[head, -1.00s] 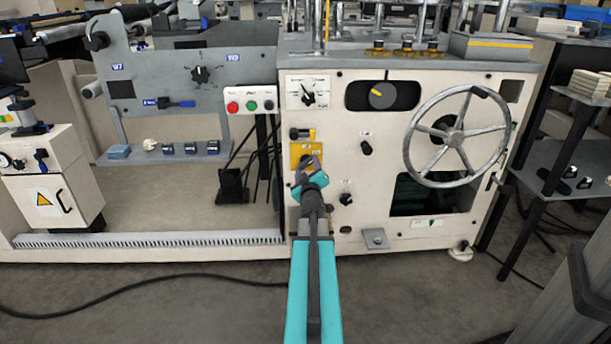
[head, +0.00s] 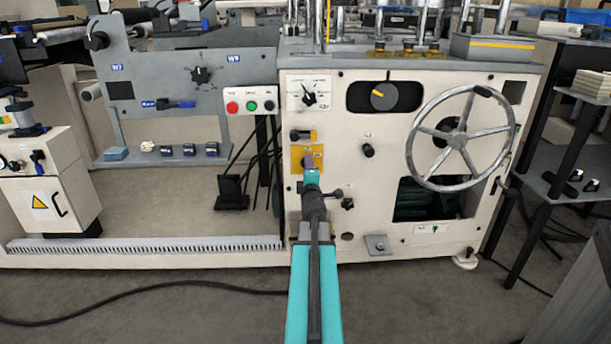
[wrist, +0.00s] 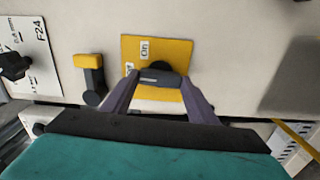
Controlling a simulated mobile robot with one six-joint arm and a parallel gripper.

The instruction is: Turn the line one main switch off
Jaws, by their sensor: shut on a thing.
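The main switch is a black rotary knob (wrist: 160,79) on a yellow plate (wrist: 155,50), with a white "On" label beside it. The yellow plate (head: 313,153) also shows in the head view, on the cream machine front. My gripper (wrist: 160,80) is shut on the knob, one finger at each end of its dark bar. In the wrist view the plate's lettering stands sideways, so my wrist is rolled. In the head view my gripper (head: 311,170) covers the knob and the lower plate.
A yellow-topped small switch (wrist: 89,70) sits close beside the plate. A black knob (head: 347,204) is to the lower right of my gripper. A large handwheel (head: 458,140) stands out farther right. A red, green and black button box (head: 250,106) is at upper left.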

